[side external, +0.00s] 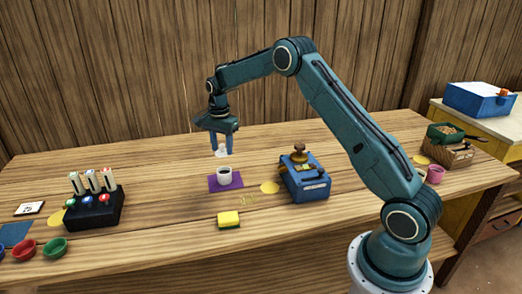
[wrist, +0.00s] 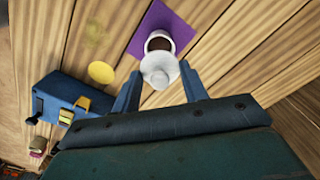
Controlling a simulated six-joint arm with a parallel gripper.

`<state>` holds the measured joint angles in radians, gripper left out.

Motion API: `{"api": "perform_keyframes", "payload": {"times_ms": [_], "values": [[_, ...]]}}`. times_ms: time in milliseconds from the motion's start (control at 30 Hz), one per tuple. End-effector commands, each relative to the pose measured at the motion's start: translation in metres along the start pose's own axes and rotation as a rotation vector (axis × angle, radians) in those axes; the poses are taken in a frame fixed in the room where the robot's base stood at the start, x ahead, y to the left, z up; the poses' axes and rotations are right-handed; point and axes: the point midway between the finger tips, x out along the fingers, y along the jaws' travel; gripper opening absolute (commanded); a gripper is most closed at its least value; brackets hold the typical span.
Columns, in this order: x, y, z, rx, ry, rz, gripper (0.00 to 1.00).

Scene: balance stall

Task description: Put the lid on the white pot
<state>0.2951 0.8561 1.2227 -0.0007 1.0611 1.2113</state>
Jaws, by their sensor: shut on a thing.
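The white pot (side external: 224,177) stands upright on a purple mat (side external: 239,180), its mouth open with dark brown contents showing. In the wrist view the pot (wrist: 160,34) is partly covered by the white lid (wrist: 158,70). My gripper (side external: 222,151) is shut on the lid and holds it in the air above the pot, apart from it in the side view. In the wrist view the lid sits between the fingertips of my gripper (wrist: 160,84). The underside of the lid is hidden.
A blue box (side external: 305,182) with a brown-handled thing on top stands right of the pot, a yellow disc (side external: 269,187) between them. A yellow sponge (side external: 229,220) lies in front. A black rack (side external: 95,211) and small bowls are at the left. The table behind the pot is clear.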

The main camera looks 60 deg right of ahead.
Motion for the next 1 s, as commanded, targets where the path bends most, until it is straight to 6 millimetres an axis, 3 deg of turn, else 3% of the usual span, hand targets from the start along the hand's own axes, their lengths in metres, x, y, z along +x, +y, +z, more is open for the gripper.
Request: {"api": "perform_keyframes", "payload": {"times_ms": [267,1000], "values": [[0.007,0.0,0.0,0.0,0.0,0.001,0.21],[0.055,0.001,0.0,0.0,0.0,0.001,0.21]]}}
